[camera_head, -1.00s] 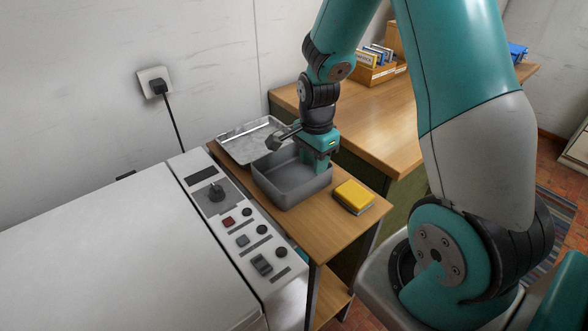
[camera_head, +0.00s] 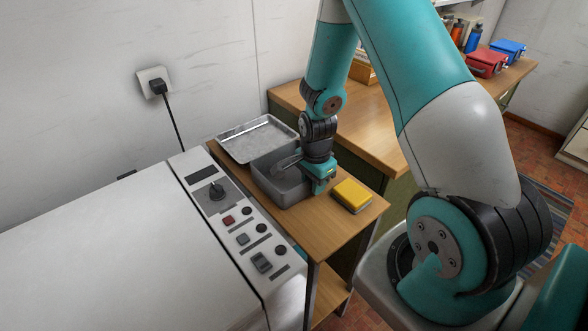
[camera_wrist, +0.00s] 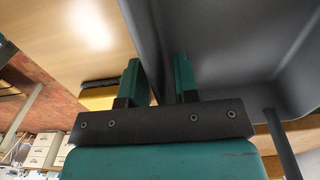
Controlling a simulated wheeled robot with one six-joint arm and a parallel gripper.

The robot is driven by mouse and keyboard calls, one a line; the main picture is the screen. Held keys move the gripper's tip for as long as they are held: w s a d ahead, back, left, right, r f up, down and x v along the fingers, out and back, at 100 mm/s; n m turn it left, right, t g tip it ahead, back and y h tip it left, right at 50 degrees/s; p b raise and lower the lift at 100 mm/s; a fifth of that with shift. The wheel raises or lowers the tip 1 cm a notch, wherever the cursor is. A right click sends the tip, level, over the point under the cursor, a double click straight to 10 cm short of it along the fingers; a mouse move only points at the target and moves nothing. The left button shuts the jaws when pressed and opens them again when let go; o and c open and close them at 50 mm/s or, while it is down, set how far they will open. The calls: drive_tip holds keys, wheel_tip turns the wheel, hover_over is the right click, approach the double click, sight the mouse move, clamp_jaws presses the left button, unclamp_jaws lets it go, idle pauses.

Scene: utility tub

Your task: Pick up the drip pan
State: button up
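A shallow silver metal pan (camera_head: 258,139) lies at the back of the small wooden table. A deep grey tub (camera_head: 263,186) stands just in front of it; it also fills the upper right of the wrist view (camera_wrist: 235,45). Which one is called the drip pan I cannot tell for certain. My gripper (camera_head: 318,188) is down at the tub's right-hand wall. In the wrist view my gripper (camera_wrist: 160,78) straddles that wall, one finger outside over the wood and one inside. The fingers look apart, with no clear grip on the wall. My wrist hides part of the tub.
A yellow block with a dark layer (camera_head: 352,195) lies right of the tub, close to my gripper. A white machine with a control panel (camera_head: 235,222) borders the table on the left. A wooden bench (camera_head: 385,135) stands behind, with red and blue boxes farther off.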

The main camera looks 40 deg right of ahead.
clamp_jaws()
drive_tip(key=shift+r, duration=0.1)
